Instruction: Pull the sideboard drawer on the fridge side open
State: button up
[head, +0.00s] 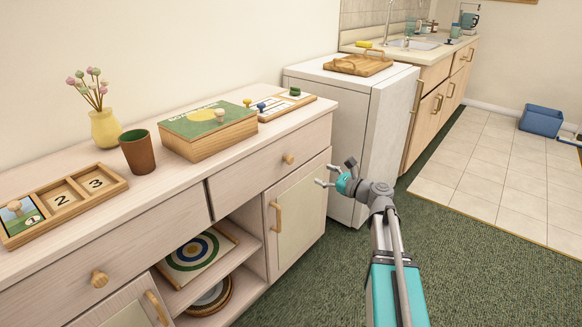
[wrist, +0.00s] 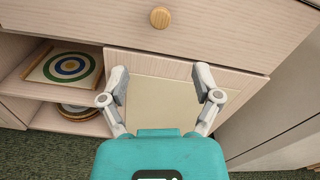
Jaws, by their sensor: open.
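The sideboard drawer on the fridge side (head: 243,182) is shut, its pale wood front flush with the sideboard. It has one round wooden knob (head: 289,158). In the wrist view, the drawer front (wrist: 225,38) fills the top and the knob (wrist: 160,17) sits at the top centre. My gripper (head: 325,175) is open and empty, to the right of the knob in the head view. In the wrist view, my gripper (wrist: 160,82) has its fingers spread in front of the cupboard door, below the knob and apart from it.
The white fridge (head: 345,100) stands just right of the sideboard. A cupboard door with a bar handle (head: 278,217) lies under the drawer; open shelves (head: 222,262) are to its left. A game box (head: 200,145) and a brown cup (head: 138,155) stand on top. Green carpet (head: 480,260) is clear.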

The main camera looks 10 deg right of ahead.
aim_at(291, 161)
jog(key=shift+w, duration=0.1)
dwell(0.3)
jog(key=x, duration=1.3)
jog(key=shift+w+a, duration=0.25)
grip_shut()
dwell(0.3)
